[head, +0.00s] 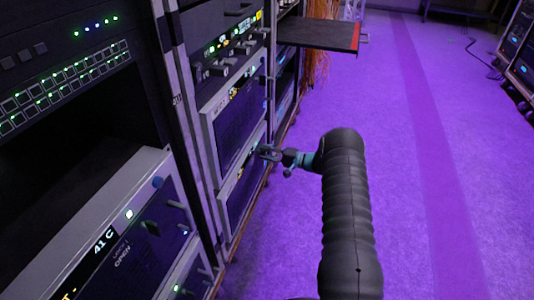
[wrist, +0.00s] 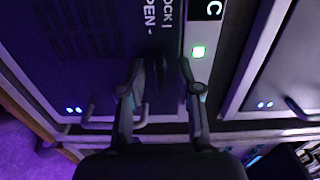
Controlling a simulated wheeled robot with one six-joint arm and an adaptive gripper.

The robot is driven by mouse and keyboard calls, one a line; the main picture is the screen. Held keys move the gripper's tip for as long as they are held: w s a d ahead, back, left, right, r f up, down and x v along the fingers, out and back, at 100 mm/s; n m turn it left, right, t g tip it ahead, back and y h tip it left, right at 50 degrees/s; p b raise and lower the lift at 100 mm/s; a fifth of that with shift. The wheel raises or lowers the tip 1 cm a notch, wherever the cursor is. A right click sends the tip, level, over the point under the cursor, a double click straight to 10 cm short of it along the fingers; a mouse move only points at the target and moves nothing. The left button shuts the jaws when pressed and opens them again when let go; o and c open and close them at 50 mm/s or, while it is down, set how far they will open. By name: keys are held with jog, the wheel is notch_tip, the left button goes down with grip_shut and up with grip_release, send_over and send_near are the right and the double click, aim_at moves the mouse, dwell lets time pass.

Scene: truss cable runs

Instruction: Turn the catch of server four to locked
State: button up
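In the head view my gripper (head: 268,153) is at the front of a server unit in the middle rack, at the far end of my black arm. In the wrist view my gripper (wrist: 162,72) has its two fingers spread apart, pointing at the server panel (wrist: 85,35). A small dark catch (wrist: 158,62) appears between the fingertips, below the printed words LOCK and OPEN. I cannot tell if the fingers touch it or which way it points. No server number is readable here.
A nearer server (head: 120,230) marked 41 C sticks out at the lower left of the head view. A dark shelf (head: 318,36) juts from the rack farther back. Handles (wrist: 102,118) stick out along the panel edge.

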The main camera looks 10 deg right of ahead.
jog(key=shift+c, duration=0.3)
grip_shut()
jog(key=shift+f+b, duration=0.1)
jog(key=shift+b, duration=0.2)
jog(key=m+b, duration=0.5)
jog(key=m, duration=1.3)
dwell(0.4)
